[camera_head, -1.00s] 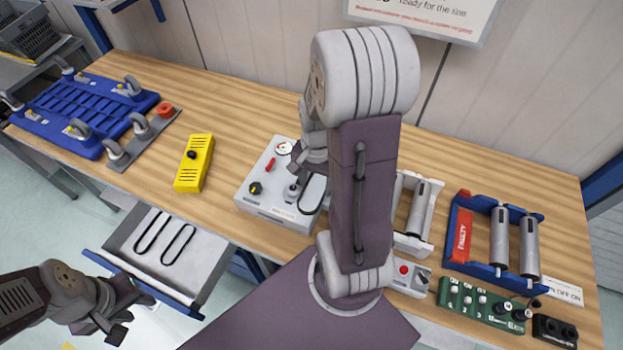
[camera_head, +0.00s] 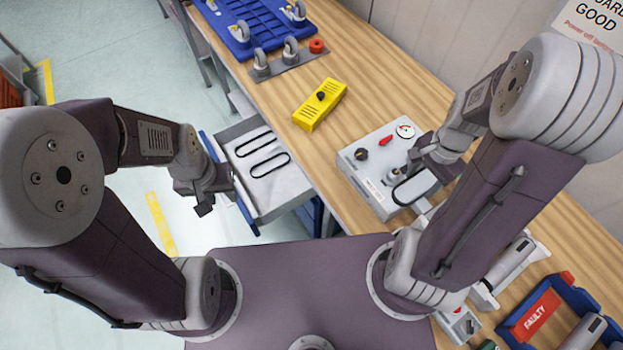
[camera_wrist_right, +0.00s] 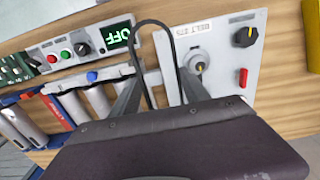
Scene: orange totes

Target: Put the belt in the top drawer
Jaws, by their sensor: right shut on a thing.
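The belt (camera_head: 414,188) is a black loop. My right gripper (camera_head: 411,164) is shut on it, above the grey test box (camera_head: 352,164). In the right wrist view the belt (camera_wrist_right: 155,22) arches beyond the fingers, beside the test box's round pulley. The top drawer (camera_head: 290,200) is pulled out from under the bench, with two black belts (camera_head: 270,164) lying flat in it. My left gripper (camera_head: 213,197) is at the drawer's blue front edge, its fingers apart with nothing seen between them. Whether it touches the drawer is unclear.
A yellow device (camera_head: 319,105) and a blue caster tray (camera_head: 262,22) lie on the bench toward the back. A blue roller tray (camera_head: 520,322) with a red faulty tag is at lower right. Bare bench top lies between the yellow device and the test box.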

